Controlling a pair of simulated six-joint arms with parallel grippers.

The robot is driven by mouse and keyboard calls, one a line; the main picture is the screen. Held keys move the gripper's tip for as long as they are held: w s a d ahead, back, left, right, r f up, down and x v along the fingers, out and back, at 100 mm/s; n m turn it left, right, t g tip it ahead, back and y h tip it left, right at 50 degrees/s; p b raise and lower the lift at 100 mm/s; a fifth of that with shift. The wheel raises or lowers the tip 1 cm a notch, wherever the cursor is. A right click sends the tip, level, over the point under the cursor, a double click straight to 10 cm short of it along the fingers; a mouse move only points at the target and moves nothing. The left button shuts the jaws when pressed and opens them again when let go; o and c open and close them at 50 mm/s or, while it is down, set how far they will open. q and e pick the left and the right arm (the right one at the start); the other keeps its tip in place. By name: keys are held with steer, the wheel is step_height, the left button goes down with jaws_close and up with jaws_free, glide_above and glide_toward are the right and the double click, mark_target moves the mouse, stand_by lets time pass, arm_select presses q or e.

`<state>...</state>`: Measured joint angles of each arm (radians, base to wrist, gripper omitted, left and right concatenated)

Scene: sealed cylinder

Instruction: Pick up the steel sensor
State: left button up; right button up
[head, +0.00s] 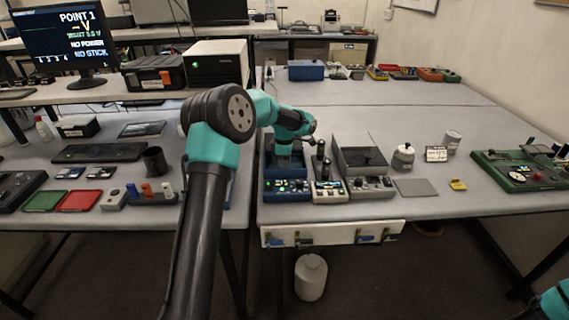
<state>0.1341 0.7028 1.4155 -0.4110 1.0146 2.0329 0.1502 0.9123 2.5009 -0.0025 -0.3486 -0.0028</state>
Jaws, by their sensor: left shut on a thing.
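My left arm reaches over the bench, and my left gripper (284,160) points down at the blue instrument box (287,189) with lit buttons. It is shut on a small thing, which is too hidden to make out. I cannot tell the steel sensor apart for certain. A steel pot-shaped cylinder with a dark knob (403,157) stands to the right, and a plain grey can (452,140) stands farther right. Both are upright and apart from my left gripper. Only a bit of my right arm shows at the bottom right corner; its gripper is out of view.
A pale instrument (328,191) with upright black sticks and a grey open-lidded box (371,187) stand close right of the blue box. A flat grey plate (414,187) and a yellow piece (457,184) lie farther right. A green board (523,171) is at the right.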

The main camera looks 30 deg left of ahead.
arm_select(q)
step_height(320, 180, up, 10)
steer(key=shift+f, duration=0.2)
stand_by(0.6)
